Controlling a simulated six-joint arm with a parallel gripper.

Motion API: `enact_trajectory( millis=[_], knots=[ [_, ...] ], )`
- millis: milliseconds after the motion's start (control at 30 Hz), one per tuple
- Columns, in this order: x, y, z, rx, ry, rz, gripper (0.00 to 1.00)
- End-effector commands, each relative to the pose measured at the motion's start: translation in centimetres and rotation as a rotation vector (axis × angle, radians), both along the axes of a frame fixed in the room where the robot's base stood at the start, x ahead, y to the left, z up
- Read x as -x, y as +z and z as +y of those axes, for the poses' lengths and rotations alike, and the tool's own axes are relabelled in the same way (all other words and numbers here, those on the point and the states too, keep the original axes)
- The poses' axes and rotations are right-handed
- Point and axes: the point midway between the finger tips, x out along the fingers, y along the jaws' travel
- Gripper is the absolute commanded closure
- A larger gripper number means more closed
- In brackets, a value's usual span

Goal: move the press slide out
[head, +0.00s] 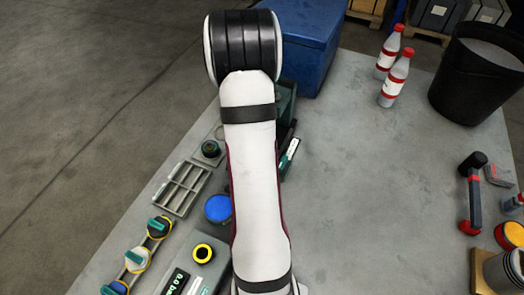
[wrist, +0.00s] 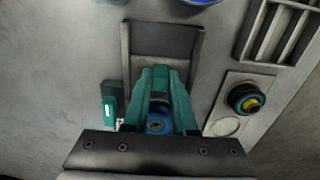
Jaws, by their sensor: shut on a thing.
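In the wrist view the grey press slide (wrist: 162,40) shows as a flat channel with raised side walls, ahead of my gripper. My gripper (wrist: 160,76) has teal fingers drawn together at the channel's near end, shut on part of the slide. The exact contact is hidden by the fingers. A blue round part (wrist: 157,122) shows between the fingers, nearer the palm. In the head view a dark green body, seemingly the press (head: 287,98), shows beside my arm, which hides most of it and my gripper.
A round knob on a plate (wrist: 245,98) and a compartment tray (wrist: 283,32) lie right of the slide in the wrist view. A small green box (wrist: 110,104) is close on its left. A blue crate (head: 305,45) stands behind. The table's middle right is clear.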

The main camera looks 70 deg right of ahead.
Motion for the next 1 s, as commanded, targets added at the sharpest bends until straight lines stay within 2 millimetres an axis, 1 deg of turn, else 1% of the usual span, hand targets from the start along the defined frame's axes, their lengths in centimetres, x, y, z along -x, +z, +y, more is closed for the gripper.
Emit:
enact_trajectory(
  millis=[267, 800, 833, 867, 1000],
  knots=[
    [-0.1, 0.0, 0.0, 0.002, 0.001, -0.001, 1.0],
    [-0.1, 0.1, 3.7, 0.002, 0.002, -0.002, 1.0],
    [-0.1, 0.1, 3.7, 0.002, 0.001, -0.002, 0.72],
    [-0.1, 0.0, 3.6, 0.002, 0.001, -0.002, 0.7],
    [-0.1, 0.0, 3.6, 0.002, 0.001, -0.001, 0.7]
  ],
)
